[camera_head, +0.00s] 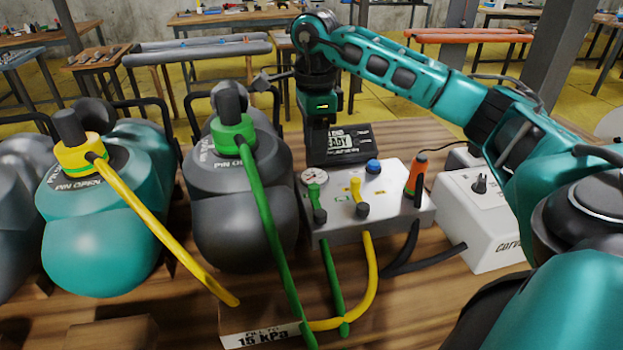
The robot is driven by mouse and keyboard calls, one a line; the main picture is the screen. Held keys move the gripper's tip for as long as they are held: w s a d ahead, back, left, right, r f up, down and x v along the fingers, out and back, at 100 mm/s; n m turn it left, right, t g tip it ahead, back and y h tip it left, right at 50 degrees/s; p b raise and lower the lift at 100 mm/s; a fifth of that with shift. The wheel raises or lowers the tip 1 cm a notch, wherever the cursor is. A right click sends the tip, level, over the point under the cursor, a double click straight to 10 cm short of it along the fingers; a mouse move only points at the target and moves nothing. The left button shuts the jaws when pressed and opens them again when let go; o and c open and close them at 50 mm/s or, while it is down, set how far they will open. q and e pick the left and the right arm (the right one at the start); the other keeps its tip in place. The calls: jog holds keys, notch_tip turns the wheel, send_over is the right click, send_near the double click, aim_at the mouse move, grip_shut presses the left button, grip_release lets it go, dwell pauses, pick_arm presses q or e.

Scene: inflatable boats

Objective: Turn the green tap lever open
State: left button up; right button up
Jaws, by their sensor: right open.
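The green tap lever (313,192) stands upright on the left part of a grey-white control box (337,231), beside a round gauge (307,176). A yellow lever (354,188) stands to its right and a blue button (373,166) behind that. My left gripper is not in view.
A black display reading READY (345,144) stands behind the box. An orange-handled tool (416,173) stands at its right. Green (268,235) and yellow (165,232) hoses run from the boat valves across the wooden table.

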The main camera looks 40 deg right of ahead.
aim_at(314, 186)
notch_tip(314, 186, down, 10)
jog(key=shift+r, duration=0.25)
jog(key=shift+w, duration=0.1)
jog(key=shift+c, duration=0.2)
grip_shut()
